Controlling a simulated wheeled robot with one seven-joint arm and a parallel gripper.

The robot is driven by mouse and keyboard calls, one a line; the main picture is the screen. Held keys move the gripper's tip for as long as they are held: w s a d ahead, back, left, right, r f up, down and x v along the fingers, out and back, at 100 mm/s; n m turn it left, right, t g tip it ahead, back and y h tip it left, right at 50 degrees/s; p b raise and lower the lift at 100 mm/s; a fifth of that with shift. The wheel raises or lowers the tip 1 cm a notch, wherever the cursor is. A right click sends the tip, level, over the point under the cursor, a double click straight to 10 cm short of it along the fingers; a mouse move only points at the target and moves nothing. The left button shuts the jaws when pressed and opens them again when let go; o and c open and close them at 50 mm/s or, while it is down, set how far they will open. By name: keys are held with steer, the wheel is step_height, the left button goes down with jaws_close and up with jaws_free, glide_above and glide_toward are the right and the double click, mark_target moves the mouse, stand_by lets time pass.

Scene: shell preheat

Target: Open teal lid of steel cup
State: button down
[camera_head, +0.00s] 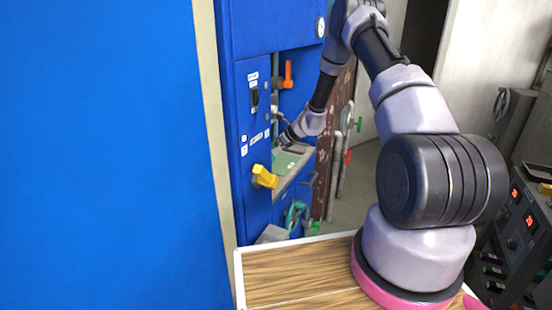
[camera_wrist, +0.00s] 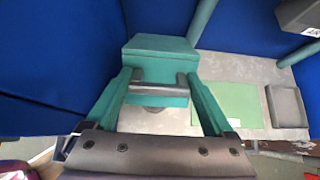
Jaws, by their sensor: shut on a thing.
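In the head view my gripper (camera_head: 287,139) reaches into a recess in the blue cabinet, and the lid cannot be made out there.
On the blue cabinet (camera_head: 253,205), a yellow handle (camera_head: 264,177) and an orange handle (camera_head: 288,74) stick out.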

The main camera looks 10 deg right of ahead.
steer(key=w+a+r, duration=0.1)
steer(key=a, duration=0.1)
steer(key=w+a+r, duration=0.1)
steer(key=w+a, duration=0.1)
steer(key=w+a+r, duration=0.1)
steer(key=w+a, duration=0.1)
steer(key=shift+a+r, duration=0.2)
steer(key=shift+a, duration=0.1)
steer(key=shift+w+a, duration=0.85)
steer(key=shift+a, duration=0.2)
jaws_free()
steer(key=v, duration=1)
steer(key=shift+s+d+r, duration=0.2)
steer(key=shift+s+d, duration=0.05)
steer(key=shift+d, duration=0.05)
